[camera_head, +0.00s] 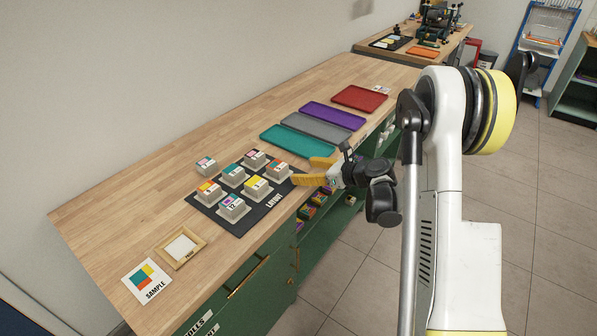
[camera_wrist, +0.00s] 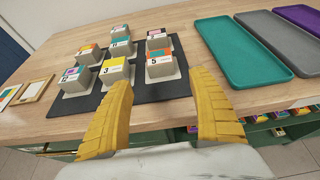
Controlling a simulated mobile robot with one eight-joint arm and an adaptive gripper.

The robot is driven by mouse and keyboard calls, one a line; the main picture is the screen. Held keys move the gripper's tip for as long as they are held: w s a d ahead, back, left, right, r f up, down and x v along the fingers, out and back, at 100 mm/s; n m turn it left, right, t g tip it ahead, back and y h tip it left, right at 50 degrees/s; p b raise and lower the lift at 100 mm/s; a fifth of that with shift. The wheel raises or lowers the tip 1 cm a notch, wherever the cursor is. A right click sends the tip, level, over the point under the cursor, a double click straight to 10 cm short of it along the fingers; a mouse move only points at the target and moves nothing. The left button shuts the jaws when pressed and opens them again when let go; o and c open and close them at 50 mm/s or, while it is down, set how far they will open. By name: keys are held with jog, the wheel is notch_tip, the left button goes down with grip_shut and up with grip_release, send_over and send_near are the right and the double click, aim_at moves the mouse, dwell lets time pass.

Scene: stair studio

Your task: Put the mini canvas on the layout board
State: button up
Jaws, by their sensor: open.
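The dark layout board (camera_head: 270,208) lies on the wooden bench and also shows in the wrist view (camera_wrist: 172,90). Several pale blocks with coloured, numbered tops stand on it, including a yellow-topped block (camera_head: 257,187). One similar block (camera_head: 206,165) stands off the board by its back left edge. A small wooden frame with a white face (camera_head: 181,247) lies left of the board. No readable label tells me which thing is the mini canvas. My gripper (camera_head: 308,172), with yellow fingers, is open and empty beside the board's right edge; the wrist view shows its spread fingers (camera_wrist: 160,110).
A sample card (camera_head: 149,281) lies at the near left. Teal (camera_head: 297,140), grey (camera_head: 316,126), purple (camera_head: 332,115) and red (camera_head: 360,98) trays lie right of the board.

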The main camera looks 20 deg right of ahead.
jog(key=s+a+r+n+g+h, duration=0.2)
jog(key=s+a+r+n, duration=0.2)
jog(key=s+r+n, duration=0.25)
jog(key=s+a+r+n+g+h, duration=0.1)
jog(key=s+a+r+n+h, duration=0.1)
jog(key=s+a+r+n, duration=0.35)
jog(key=s+d+r+n+h, duration=0.1)
jog(key=s+n+h, duration=0.1)
jog(key=s+n, duration=0.6)
jog(key=s+d+n+h, duration=0.1)
jog(key=s+d+n, duration=0.1)
jog(key=s+n, duration=0.6)
jog(key=s, duration=0.5)
jog(key=shift+r+n+g+h, duration=0.3)
jog(key=shift+r+n+h, duration=0.1)
jog(key=shift+s+d, duration=0.1)
